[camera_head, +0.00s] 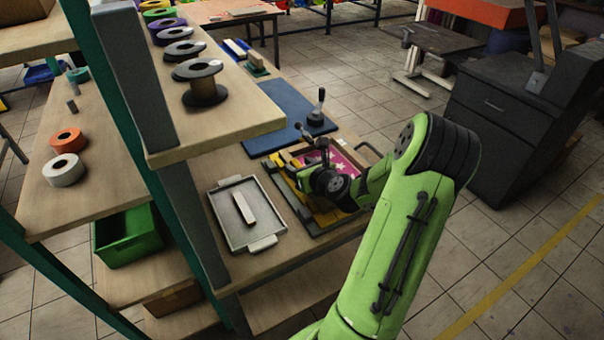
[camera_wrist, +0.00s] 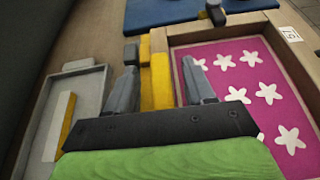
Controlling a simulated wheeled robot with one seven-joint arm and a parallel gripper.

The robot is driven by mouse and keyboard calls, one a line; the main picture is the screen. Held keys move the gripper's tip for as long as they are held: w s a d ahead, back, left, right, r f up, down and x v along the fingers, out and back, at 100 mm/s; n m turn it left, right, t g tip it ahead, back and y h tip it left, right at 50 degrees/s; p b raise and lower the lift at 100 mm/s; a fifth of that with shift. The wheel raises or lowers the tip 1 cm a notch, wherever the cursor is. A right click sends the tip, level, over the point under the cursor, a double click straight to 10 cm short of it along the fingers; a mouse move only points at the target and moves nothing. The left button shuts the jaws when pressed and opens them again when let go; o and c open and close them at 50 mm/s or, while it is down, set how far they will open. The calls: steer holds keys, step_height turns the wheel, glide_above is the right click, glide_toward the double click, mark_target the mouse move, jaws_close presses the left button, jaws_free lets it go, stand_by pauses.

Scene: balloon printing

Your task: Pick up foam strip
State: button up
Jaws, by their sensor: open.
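A pale strip (camera_head: 243,208) lies in the grey tray (camera_head: 222,234). In the wrist view this strip (camera_wrist: 61,124) has a whitish top and a yellow side, and the tray (camera_wrist: 93,95) is left of my gripper. My gripper (camera_wrist: 161,78) is open. Its two grey fingers stand either side of a yellow bar (camera_wrist: 160,65) along the wooden frame; I cannot tell whether they touch it. Which piece is the foam strip is not certain from the look alone. In the head view my arm hides part of the gripper.
A wooden frame (camera_wrist: 282,60) borders a magenta panel (camera_wrist: 225,55) with white stars, right of my gripper. A blue mat (camera_head: 275,105) lies behind it. A shelf with rolls (camera_head: 205,85) and a grey post (camera_head: 185,200) stand on the left. Open floor lies to the right.

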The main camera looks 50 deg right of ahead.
steer(key=shift+s+r, duration=0.1)
jaws_close()
